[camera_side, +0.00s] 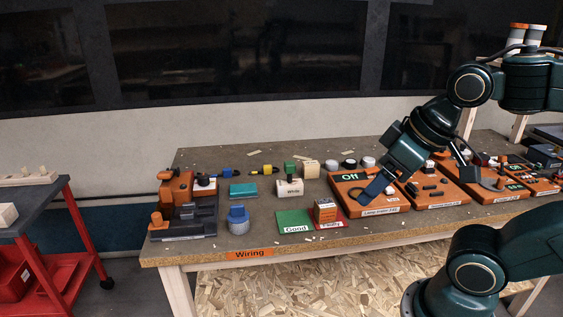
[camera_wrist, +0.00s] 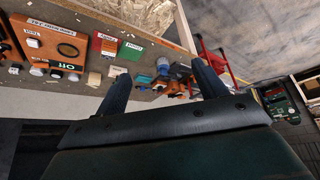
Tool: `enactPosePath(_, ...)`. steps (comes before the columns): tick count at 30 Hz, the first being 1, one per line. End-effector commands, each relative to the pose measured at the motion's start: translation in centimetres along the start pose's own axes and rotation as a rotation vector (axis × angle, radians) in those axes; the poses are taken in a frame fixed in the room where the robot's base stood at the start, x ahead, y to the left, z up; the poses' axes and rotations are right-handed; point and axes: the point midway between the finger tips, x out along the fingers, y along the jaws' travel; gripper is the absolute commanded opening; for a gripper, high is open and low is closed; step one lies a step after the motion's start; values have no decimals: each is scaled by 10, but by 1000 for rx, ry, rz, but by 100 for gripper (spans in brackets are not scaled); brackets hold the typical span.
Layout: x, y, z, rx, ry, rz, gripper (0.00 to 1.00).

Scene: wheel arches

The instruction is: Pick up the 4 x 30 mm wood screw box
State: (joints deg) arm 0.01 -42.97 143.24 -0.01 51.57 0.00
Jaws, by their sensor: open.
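A small orange-brown box with a pale label (camera_side: 325,211) stands upright on the red card marked Faulty (camera_side: 345,224), near the bench's front edge. It looks like the screw box, but its print is too small to read. The wrist view also shows it (camera_wrist: 108,46) on the red card, at upper left. My gripper (camera_side: 415,187) is above the orange switch boards, to the right of the box and apart from it. In the wrist view my gripper (camera_wrist: 161,70) has its two fingers spread with nothing between them.
A green card marked Good (camera_side: 294,222) lies left of the box. A blue-topped grey part (camera_side: 238,219) and a white block (camera_side: 289,188) stand nearby. The orange board marked Off (camera_side: 350,205) lies between box and gripper. A red trolley (camera_side: 70,220) stands left.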

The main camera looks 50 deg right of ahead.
Motion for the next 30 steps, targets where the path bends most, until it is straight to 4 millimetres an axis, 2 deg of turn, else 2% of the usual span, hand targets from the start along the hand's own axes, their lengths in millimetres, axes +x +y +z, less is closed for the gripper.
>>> enactPosePath(14, 2, 2, -7, 56, -14, 3, 71)
enactPosePath(23, 20, 16, -39, 353, -80, 17, 71)
enactPosePath(30, 46, 41, -70, 685, -146, 32, 71)
